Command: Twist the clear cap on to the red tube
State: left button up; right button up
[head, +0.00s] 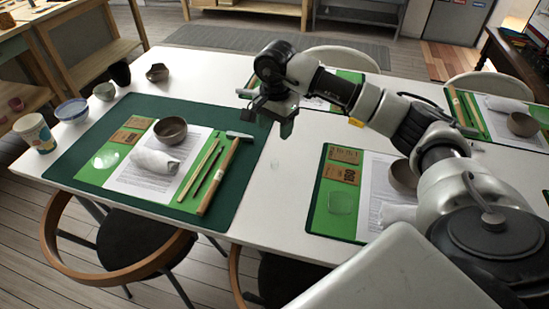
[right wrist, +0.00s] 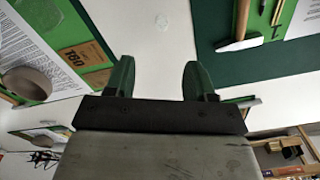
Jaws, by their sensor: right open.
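I cannot make out a red tube in either view. A faint clear outline (right wrist: 181,22) lies on the white table in the right wrist view, ahead of the fingers. It also shows very faintly in the head view (head: 274,165); I cannot tell if it is the clear cap. My right gripper (head: 267,117) is above the white table, between the dark green mat and the right-hand place. In the right wrist view its two green fingers (right wrist: 159,78) stand wide apart with nothing between them. My left gripper is out of view.
A dark green mat (head: 228,209) bears a green board with a paper sheet, bowl (head: 170,130), cloth (head: 155,162), sticks and a hammer (head: 239,135). Another green board (head: 327,222) lies to the right. Cups and bowls stand at left. White table (head: 280,195) between is mostly clear.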

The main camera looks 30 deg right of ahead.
send_over(275, 161)
notch_tip(275, 161, down, 7)
jog(key=shift+r, duration=0.1)
dwell(0.3)
jog(key=shift+w+f+p, duration=0.1)
jog(key=shift+f+p, duration=0.25)
jog(key=shift+f, duration=2.25)
jog(key=c, duration=1)
